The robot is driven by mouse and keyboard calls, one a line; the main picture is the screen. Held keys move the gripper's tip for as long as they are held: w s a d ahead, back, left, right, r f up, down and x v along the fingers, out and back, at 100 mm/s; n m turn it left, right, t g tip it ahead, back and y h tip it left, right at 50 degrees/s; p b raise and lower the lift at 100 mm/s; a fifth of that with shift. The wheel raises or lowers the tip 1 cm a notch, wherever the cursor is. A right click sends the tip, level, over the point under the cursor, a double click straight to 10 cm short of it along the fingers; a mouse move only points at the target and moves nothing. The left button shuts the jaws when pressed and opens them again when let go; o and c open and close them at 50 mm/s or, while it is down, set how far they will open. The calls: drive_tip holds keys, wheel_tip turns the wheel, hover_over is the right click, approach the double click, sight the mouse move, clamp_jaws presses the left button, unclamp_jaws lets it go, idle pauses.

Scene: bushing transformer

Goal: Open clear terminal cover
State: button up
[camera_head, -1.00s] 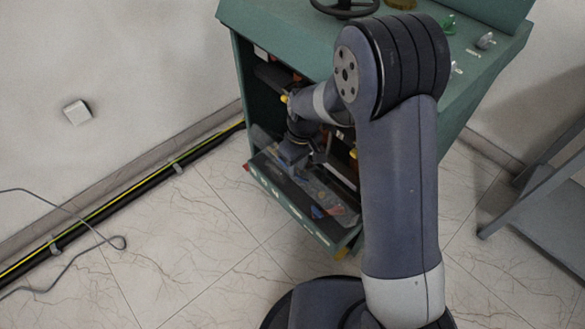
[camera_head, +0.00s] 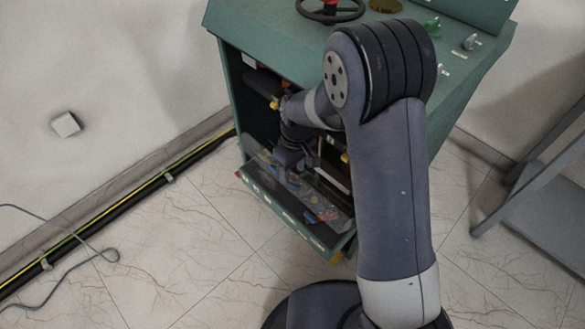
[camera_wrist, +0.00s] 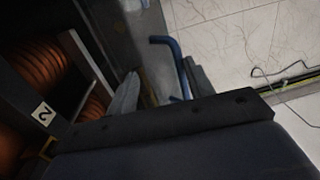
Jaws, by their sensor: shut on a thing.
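The clear terminal cover (camera_head: 322,207) is a see-through sheet low in the front of the green cabinet, over blue and red parts. My gripper (camera_head: 290,160) is inside the cabinet opening, at the cover's left end in the head view. In the wrist view, my gripper's grey fingers (camera_wrist: 160,85) close around a bent blue handle (camera_wrist: 183,76). The handle's upper bend shows beyond the fingers. My wrist hides part of the cover and its edges, so how far it stands open I cannot tell.
The green cabinet (camera_head: 222,75) has a dark interior with orange-brown ribbed coils (camera_wrist: 38,62) close to my gripper's left in the wrist view. A grey metal stand (camera_head: 535,190) is at the right. A black-yellow cable (camera_head: 120,202) runs along the wall.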

drive_tip(key=shift+w+d, duration=0.1)
drive_tip(key=shift+d, duration=0.05)
wheel_tip(320, 180, up, 11)
drive_tip(key=p, duration=0.2)
drive_tip(key=shift+w+d, duration=0.15)
drive_tip(key=shift+w, duration=0.05)
drive_tip(key=shift+f, duration=0.15)
drive_tip(key=f, duration=0.3)
drive_tip(key=f+b, duration=0.1)
drive_tip(key=f, duration=0.3)
drive_tip(key=f+b, duration=0.1)
drive_tip(key=f, duration=0.2)
drive_tip(key=shift+s+a+f, duration=0.25)
drive_tip(key=shift+a+f, duration=0.05)
drive_tip(key=shift+f, duration=0.1)
drive_tip(key=shift+s+a+f, duration=0.2)
drive_tip(key=shift+s+f, duration=0.05)
